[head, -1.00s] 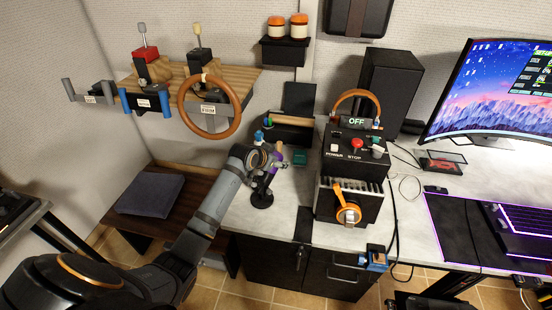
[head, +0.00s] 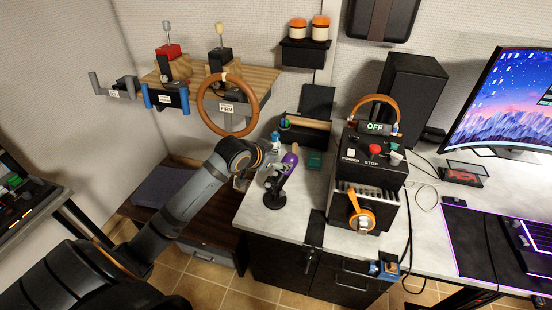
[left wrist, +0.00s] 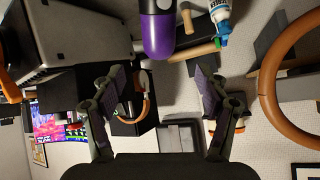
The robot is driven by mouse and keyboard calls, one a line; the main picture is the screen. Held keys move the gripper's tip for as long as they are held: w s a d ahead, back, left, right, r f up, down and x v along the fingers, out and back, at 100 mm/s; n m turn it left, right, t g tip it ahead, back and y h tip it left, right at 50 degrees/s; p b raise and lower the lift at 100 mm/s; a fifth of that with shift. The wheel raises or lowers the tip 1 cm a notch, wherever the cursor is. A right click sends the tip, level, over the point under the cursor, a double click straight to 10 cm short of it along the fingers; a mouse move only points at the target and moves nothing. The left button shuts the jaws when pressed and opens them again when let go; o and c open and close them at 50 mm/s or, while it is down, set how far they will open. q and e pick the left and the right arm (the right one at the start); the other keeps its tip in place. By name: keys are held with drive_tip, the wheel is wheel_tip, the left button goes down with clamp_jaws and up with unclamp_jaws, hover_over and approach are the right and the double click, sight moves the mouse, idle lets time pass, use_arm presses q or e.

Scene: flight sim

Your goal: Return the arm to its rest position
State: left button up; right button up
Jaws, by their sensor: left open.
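My left arm (head: 190,200) comes in from the lower left of the head view and reaches up to the edge of the grey desk. Its gripper (head: 256,165) is largely hidden behind the wrist, left of the purple-topped microphone (head: 288,163). In the left wrist view the two dark fingers of my left gripper (left wrist: 160,92) stand wide apart with nothing held between them. The purple microphone (left wrist: 158,35) shows above and beyond the fingers there, apart from them. My right gripper is in neither view.
A wooden shelf with a steering wheel (head: 228,104) stands above and behind the wrist. A black control box (head: 373,165) and a blue-and-white bottle (head: 275,141) are on the desk (head: 310,190). A low dark bench (head: 130,210) stands left of the desk.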

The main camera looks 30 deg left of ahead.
use_arm(q)
drive_tip(key=shift+s+r, duration=0.1)
drive_tip(key=shift+s, duration=0.05)
idle(0.3)
drive_tip(key=s+d+f+n+g+y, duration=0.1)
drive_tip(key=s+d+f+g, duration=0.1)
drive_tip(key=s+f, duration=0.45)
drive_tip(key=s+d+f+n+g, duration=0.15)
drive_tip(key=s+f, duration=0.25)
drive_tip(key=s, duration=0.6)
drive_tip(key=s+d+f+g+y, duration=0.1)
drive_tip(key=s+d+f+g, duration=0.15)
drive_tip(key=s+f, duration=0.45)
drive_tip(key=s+a+f+g, duration=0.1)
drive_tip(key=s+a+f, duration=0.1)
drive_tip(key=f, duration=1)
drive_tip(key=s+a+f+g, duration=0.1)
drive_tip(key=s+f, duration=0.1)
drive_tip(key=f, duration=0.9)
drive_tip(key=s+a+f, duration=0.1)
drive_tip(key=s+f, duration=1.5)
drive_tip(key=s, duration=0.2)
drive_tip(key=shift+s+a+f+g, duration=0.15)
drive_tip(key=shift+s+f+g, duration=0.05)
drive_tip(key=shift+f+g, duration=0.2)
